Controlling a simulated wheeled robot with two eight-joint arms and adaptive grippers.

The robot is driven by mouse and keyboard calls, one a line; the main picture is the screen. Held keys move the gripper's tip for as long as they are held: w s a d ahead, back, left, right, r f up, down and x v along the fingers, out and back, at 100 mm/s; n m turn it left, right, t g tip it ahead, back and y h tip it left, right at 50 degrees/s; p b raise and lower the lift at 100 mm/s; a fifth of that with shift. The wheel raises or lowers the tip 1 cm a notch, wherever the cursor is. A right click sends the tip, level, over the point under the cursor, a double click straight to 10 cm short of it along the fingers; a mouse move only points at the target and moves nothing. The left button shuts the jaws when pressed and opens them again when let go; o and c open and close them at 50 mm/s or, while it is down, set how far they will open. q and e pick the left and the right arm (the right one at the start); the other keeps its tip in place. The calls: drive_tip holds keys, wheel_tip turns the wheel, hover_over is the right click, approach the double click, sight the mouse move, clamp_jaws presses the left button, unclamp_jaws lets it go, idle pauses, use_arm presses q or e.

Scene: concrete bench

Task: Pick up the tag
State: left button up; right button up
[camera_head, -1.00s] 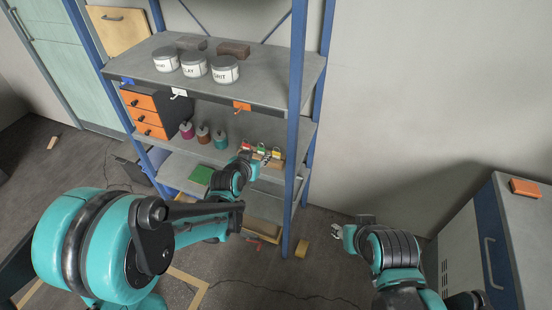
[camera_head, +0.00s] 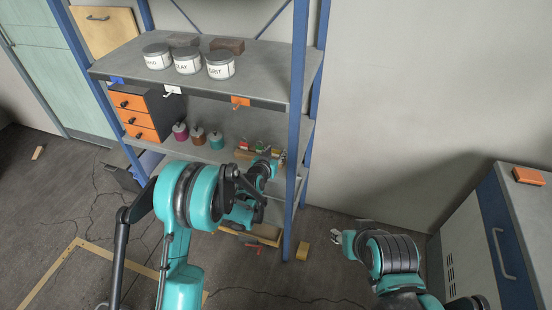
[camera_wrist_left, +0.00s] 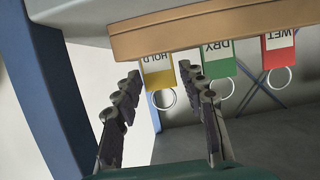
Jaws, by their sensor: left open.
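Three tags hang from a wooden rack (camera_wrist_left: 190,28) in the left wrist view: a yellow HOLD tag (camera_wrist_left: 157,74), a green DRY tag (camera_wrist_left: 219,58) and a red WET tag (camera_wrist_left: 279,51). Each has a metal ring, and the lettering appears upside down. My left gripper (camera_wrist_left: 160,77) is open, its fingertips on either side of the yellow tag; contact cannot be told. In the head view, the red tag (camera_head: 244,145) and green tag (camera_head: 260,148) show on the shelf, beside my left gripper (camera_head: 279,158). My right gripper (camera_head: 336,237) is low, away from the rack, its opening unclear.
A shelf unit (camera_head: 297,120) with blue posts surrounds the rack; one post stands close to my left gripper. White jars (camera_head: 187,61) stand on top. Orange drawers (camera_head: 138,118) and small coloured weights (camera_head: 198,135) sit left. A cabinet (camera_head: 515,205) is at right.

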use_arm(q)
drive_tip(key=shift+w+d+f, duration=0.15)
drive_tip(key=shift+w+f, duration=0.05)
drive_tip(key=shift+w, duration=0.3)
drive_tip(key=shift+r, duration=0.1)
drive_tip(key=c, duration=0.6)
wheel_tip(320, 180, up, 10)
drive_tip(key=p, duration=0.4)
